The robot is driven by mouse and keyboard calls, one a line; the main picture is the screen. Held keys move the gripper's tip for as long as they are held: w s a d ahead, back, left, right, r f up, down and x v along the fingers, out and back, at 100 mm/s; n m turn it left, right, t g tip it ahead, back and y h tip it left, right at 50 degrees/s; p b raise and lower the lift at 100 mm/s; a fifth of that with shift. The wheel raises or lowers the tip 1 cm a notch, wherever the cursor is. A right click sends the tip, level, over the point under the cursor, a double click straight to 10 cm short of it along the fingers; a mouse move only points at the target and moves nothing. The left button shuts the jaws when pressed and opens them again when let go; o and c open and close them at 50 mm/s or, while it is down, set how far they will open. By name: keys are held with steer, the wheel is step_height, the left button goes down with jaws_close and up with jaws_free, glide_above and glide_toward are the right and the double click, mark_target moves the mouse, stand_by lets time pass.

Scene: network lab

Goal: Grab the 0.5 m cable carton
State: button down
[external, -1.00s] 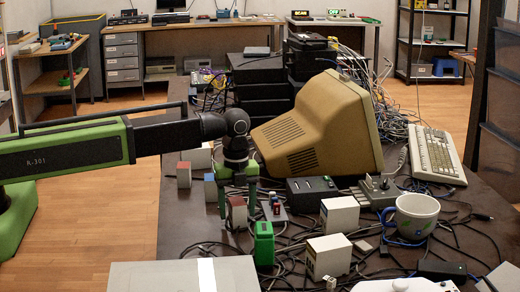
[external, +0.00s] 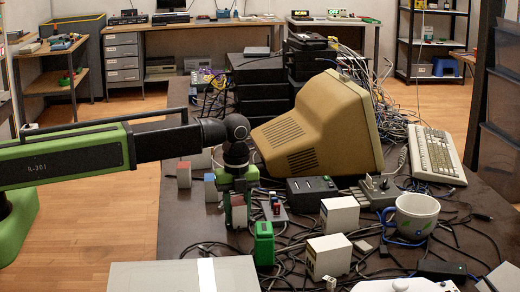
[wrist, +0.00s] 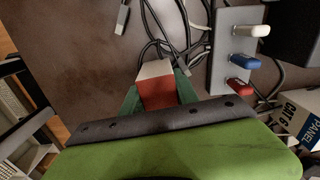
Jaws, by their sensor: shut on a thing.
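A small carton with a red face and a white part (external: 239,214) stands on the dark table in the external view. My gripper (external: 238,208) points down over it, with its green fingers closed on its sides. In the wrist view the carton (wrist: 157,92) sits between the two green fingers (wrist: 158,98), red side towards the palm. No length label can be read on it. Another red-faced carton (external: 184,174) and a blue-faced carton (external: 210,187) stand behind and to the left.
A grey plate with white, blue and red plugs (wrist: 236,50) lies close to the right of the carton. Loose black cables (wrist: 180,50) run beside it. A green block (external: 263,243), white boxes (external: 340,214) and a mug (external: 415,214) stand nearby. A beige monitor (external: 320,125) stands behind.

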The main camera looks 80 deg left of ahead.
mark_target(237, 202)
step_height(237, 202, up, 5)
steer(key=p, duration=0.5)
steer(key=shift+r, duration=0.15)
steer(key=s+d+r+p, duration=0.3)
steer(key=d+r+p, duration=0.2)
steer(key=d, duration=0.6)
steer(key=shift+s+r+p, duration=0.15)
steer(key=shift+r+p, duration=0.2)
steer(key=shift+p, duration=0.15)
